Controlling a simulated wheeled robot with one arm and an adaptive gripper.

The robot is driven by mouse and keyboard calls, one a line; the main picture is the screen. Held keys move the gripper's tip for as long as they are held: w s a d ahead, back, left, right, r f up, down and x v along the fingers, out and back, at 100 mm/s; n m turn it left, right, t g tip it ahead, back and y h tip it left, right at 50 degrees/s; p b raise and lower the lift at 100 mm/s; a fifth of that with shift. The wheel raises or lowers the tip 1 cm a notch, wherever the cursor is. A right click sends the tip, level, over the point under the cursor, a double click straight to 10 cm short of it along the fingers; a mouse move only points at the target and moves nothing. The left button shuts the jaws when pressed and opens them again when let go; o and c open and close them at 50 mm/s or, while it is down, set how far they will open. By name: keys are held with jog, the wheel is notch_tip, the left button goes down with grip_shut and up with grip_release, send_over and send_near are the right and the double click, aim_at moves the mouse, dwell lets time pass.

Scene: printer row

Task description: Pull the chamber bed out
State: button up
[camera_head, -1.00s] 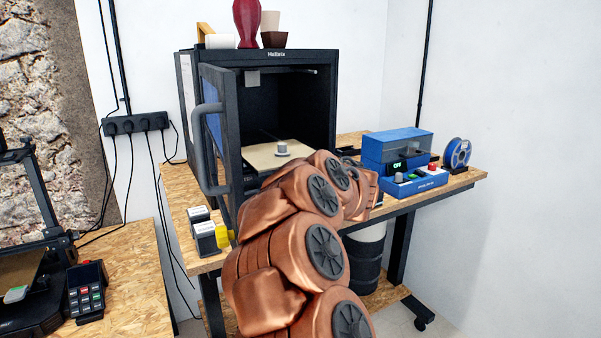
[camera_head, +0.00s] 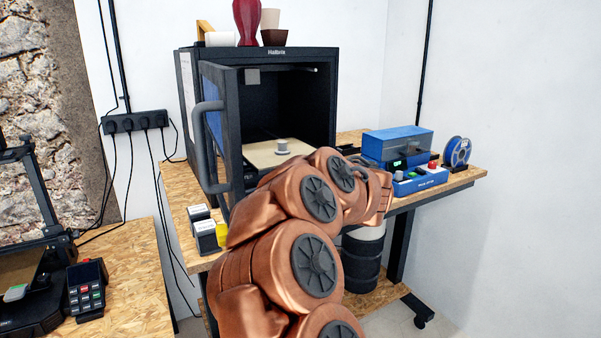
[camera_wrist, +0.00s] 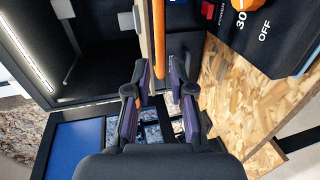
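The chamber bed (camera_head: 262,153) is a flat beige plate inside the open dark chamber (camera_head: 326,110), with a small grey round part (camera_head: 282,146) on it. In the wrist view the bed (camera_wrist: 147,38) shows nearly edge-on, with an orange bar (camera_wrist: 158,45) along its edge. My gripper (camera_wrist: 160,72) is open. Its two fingers stand on either side of the bed edge and orange bar, with visible gaps; I cannot see contact. In the head view my copper arm hides the gripper and the bed's front. The chamber door (camera_head: 222,125) stands open at the left.
A blue device (camera_head: 398,150) and a filament spool (camera_head: 456,153) stand right of the chamber. Small boxes (camera_head: 205,236) sit at the front left of the wooden table (camera_head: 180,185). A vase (camera_head: 247,20) and cups stand on the chamber. A dark drum (camera_head: 361,265) is below.

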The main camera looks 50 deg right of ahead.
jog(key=v, duration=0.7)
jog(key=shift+s+a, duration=0.15)
jog(key=shift+s, duration=0.15)
dwell(0.3)
